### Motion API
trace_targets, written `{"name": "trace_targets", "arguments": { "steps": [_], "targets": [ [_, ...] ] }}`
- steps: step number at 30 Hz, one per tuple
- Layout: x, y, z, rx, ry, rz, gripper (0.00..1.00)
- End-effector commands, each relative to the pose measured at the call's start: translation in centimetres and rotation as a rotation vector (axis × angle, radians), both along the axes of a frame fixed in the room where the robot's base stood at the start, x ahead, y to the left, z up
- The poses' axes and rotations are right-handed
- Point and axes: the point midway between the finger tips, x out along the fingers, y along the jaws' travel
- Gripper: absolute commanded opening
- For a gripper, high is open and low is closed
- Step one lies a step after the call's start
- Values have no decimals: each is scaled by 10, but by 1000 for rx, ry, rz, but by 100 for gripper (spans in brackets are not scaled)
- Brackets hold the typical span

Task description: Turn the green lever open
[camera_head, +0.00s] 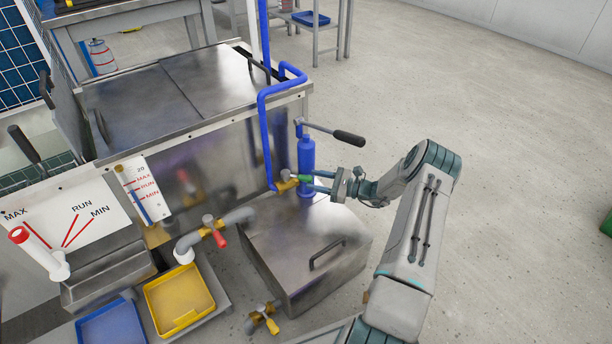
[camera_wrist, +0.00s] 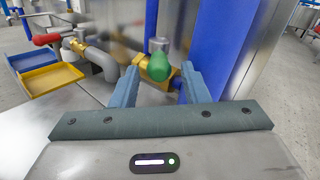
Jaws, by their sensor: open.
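The green lever (camera_head: 305,178) sits on a brass valve (camera_head: 286,184) at the foot of the blue pipe, beside the blue cylinder. In the wrist view the green lever (camera_wrist: 160,72) points toward the camera, with the brass valve body (camera_wrist: 152,66) just behind it. My gripper (camera_head: 318,181) reaches in from the right at the lever's height. In the wrist view my gripper (camera_wrist: 160,82) is open, with one finger on each side of the lever. I see a gap on the left of the lever; the right finger is close to it, and I cannot tell whether they touch.
A red-handled valve (camera_head: 214,232) and a yellow-handled valve (camera_head: 264,318) stand nearby. A blue cylinder (camera_head: 306,160) with a black-gripped handle (camera_head: 348,137) rises behind my gripper. A steel box (camera_head: 305,255) lies below. Yellow (camera_head: 178,300) and blue (camera_head: 110,325) trays are at lower left. Open floor lies right.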

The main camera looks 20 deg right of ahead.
Motion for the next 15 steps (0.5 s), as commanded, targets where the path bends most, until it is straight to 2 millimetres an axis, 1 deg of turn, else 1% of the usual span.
{"name": "trace_targets", "arguments": {
  "steps": [1,6,9,15],
  "targets": [
    [-8,-11,4,1,0,-5,41],
    [-31,-42,3,1,2,-4,41],
    [-42,-55,2,1,0,-4,41],
    [-53,-70,1,2,0,-3,41]
  ]
}}
